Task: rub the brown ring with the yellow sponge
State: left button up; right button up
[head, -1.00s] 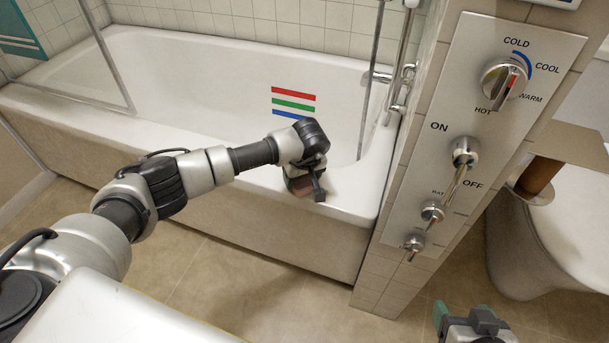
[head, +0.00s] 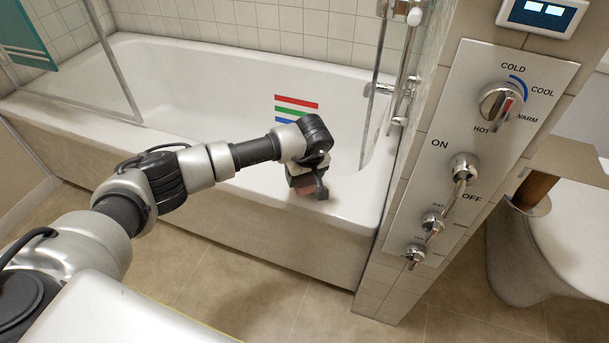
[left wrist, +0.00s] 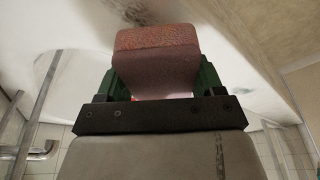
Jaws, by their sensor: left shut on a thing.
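My left gripper (head: 309,184) is at the front rim of the white bathtub (head: 200,95). In the left wrist view its green fingers (left wrist: 155,78) are shut on a reddish-pink block (left wrist: 157,48), sponge-like with a speckled end. The block (head: 303,187) shows partly under the gripper in the head view. I see no yellow sponge. Dark grey-brown smudges (left wrist: 150,15) show on the white surface beyond the block in the left wrist view. I cannot tell whether they are the brown ring or whether the block touches the surface. My right gripper is out of view.
Red, green and blue stripes (head: 296,103) mark the tub's inner wall. A glass screen (head: 95,60) stands at the tub's left. A tiled partition with a control panel (head: 470,150) rises at the right, a toilet (head: 560,230) beyond it. The tiled floor (head: 260,290) in front is clear.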

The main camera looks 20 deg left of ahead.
pick_arm(q)
jog(key=shift+r+p, duration=0.35)
jog(key=shift+r, duration=0.35)
jog(key=shift+r+p, duration=0.3)
jog(key=shift+r, duration=0.15)
jog(key=shift+r+p, duration=0.45)
jog(key=shift+r, duration=0.25)
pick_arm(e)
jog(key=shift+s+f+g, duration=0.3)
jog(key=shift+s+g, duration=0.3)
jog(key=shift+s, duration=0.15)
